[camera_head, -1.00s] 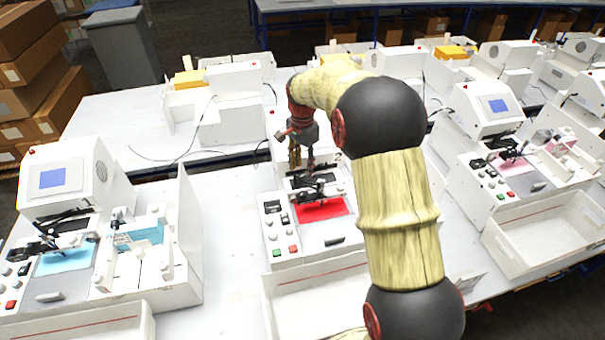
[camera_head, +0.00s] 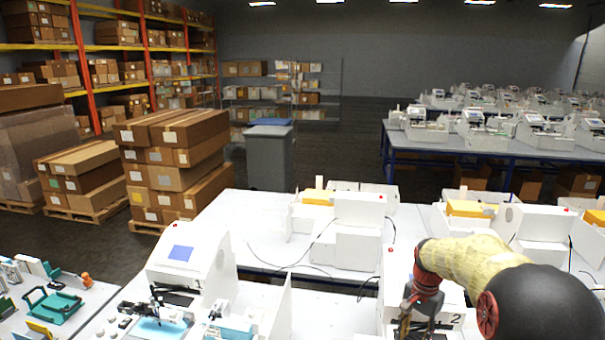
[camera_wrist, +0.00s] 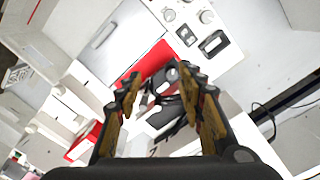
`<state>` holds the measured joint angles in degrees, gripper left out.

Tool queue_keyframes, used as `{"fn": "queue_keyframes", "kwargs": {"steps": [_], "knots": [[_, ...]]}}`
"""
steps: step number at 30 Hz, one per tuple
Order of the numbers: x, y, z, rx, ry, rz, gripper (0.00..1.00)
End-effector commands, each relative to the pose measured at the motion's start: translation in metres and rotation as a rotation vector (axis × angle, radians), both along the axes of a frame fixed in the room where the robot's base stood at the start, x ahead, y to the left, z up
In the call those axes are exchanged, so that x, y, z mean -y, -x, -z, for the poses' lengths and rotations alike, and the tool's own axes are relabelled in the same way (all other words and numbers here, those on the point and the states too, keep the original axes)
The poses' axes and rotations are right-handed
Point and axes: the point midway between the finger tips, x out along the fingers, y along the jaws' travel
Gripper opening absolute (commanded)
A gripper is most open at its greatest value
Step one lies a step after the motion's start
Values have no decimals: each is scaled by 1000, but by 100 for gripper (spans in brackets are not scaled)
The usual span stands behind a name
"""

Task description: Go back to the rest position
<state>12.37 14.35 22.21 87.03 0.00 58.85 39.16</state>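My gripper (camera_head: 416,322) hangs at the bottom right of the head view, in front of a white plotter marked 2 (camera_head: 457,320); its lower end is at the picture's edge. In the wrist view my gripper (camera_wrist: 158,84) is open, its two fingers well apart with nothing held between them. Beyond the fingers lie a red sheet (camera_wrist: 140,70) and the black pen mechanism (camera_wrist: 168,78) of a plotter. I cannot tell how far the fingertips are from it.
Plotter 1 (camera_head: 188,262) with a blue screen and light-blue sheet stands left on the white table (camera_head: 255,240). A teal tray (camera_head: 52,306) is at the far left. Stacked cartons (camera_head: 180,165) and a grey bin (camera_head: 270,158) stand behind. The floor beyond is partly open.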

Motion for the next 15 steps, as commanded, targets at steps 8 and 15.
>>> {"fn": "queue_keyframes", "kwargs": {"steps": [8, 15], "knots": [[-26, 67, -19, 33, -1, -308, 39], [-58, 141, -35, 113, 29, -572, 39]]}}
